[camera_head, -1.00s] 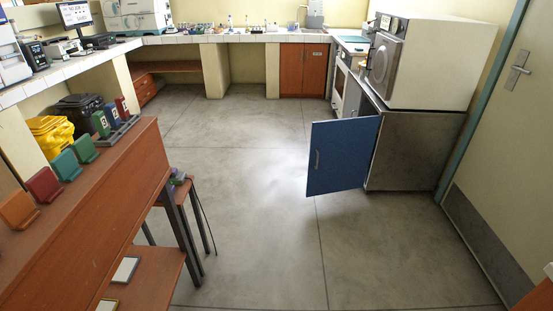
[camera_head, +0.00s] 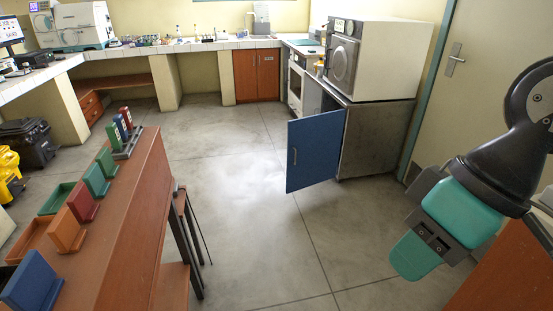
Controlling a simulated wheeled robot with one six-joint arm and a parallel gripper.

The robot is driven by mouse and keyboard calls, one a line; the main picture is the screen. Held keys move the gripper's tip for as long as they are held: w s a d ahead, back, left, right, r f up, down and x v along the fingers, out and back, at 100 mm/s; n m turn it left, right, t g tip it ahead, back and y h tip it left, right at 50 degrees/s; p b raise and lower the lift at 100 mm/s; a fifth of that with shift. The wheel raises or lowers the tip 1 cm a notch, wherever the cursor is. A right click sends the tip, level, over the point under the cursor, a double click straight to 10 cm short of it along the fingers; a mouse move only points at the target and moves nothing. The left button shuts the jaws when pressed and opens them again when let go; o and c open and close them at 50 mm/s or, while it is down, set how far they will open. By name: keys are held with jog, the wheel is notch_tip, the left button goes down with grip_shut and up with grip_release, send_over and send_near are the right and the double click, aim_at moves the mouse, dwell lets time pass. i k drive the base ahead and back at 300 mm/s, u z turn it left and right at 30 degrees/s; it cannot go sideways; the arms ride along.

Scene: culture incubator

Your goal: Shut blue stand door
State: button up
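The blue stand door (camera_head: 315,152) stands wide open, swung out to the left from the front of the grey metal stand (camera_head: 370,138). It has a slim vertical handle on its left part. The stand carries a white incubator (camera_head: 378,60) with a round door. My gripper (camera_head: 415,256), black with teal parts, is at the lower right, well in front of the stand and apart from the door. Its fingers are seen from an angle that hides any gap between them.
A long red-brown bench (camera_head: 130,190) with coloured holders fills the left foreground, with a dark-legged stool (camera_head: 190,225) beside it. The floor (camera_head: 250,215) between the bench and the blue door is clear. A closed room door (camera_head: 470,80) is at the right.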

aim_at(313, 143)
jog(key=u, duration=0.05)
jog(key=i, duration=1.4)
jog(key=z, duration=0.15)
